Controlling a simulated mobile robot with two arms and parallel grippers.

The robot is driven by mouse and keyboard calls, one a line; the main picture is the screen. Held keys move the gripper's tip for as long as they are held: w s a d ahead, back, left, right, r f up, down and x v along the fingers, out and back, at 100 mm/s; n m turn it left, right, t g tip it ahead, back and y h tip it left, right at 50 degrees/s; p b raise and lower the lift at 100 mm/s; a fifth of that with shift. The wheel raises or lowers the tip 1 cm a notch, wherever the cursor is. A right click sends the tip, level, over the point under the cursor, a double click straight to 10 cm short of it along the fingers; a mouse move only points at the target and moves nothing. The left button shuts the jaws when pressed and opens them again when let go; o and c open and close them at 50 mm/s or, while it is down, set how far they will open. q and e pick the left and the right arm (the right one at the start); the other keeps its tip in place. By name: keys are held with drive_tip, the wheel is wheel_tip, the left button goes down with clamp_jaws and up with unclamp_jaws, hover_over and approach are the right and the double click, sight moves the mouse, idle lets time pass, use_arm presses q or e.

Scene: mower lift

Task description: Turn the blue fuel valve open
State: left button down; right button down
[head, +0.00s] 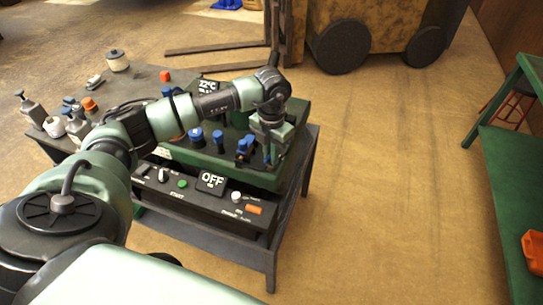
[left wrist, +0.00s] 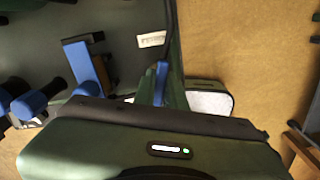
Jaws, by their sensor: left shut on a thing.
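My left gripper (head: 270,152) points down at the right end of the green machine deck (head: 210,160). In the left wrist view it is shut on a thin blue handle (left wrist: 160,82), which looks like the blue fuel valve's lever. The jaws hide most of the valve, and its turn angle is hard to tell. A larger blue bracket-like part (head: 245,147) stands just left of the gripper, and it also shows in the left wrist view (left wrist: 88,68). My right gripper is not in view.
Blue knobs (head: 196,136) stand on the deck left of the gripper. A green bench (head: 510,180) stands at right, with clear floor between.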

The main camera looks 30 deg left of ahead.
use_arm(q)
drive_tip(key=shift+w+r+n+b, duration=0.1)
drive_tip(key=shift+n+b, duration=0.2)
drive_tip(key=shift+n, duration=1.6)
drive_tip(key=c, duration=1.5)
unclamp_jaws()
drive_tip(key=shift+o, duration=0.2)
drive_tip(key=shift+r, duration=0.1)
wheel_tip(320, 180, up, 8)
drive_tip(key=shift+f+b, duration=0.2)
drive_tip(key=shift+b, duration=0.65)
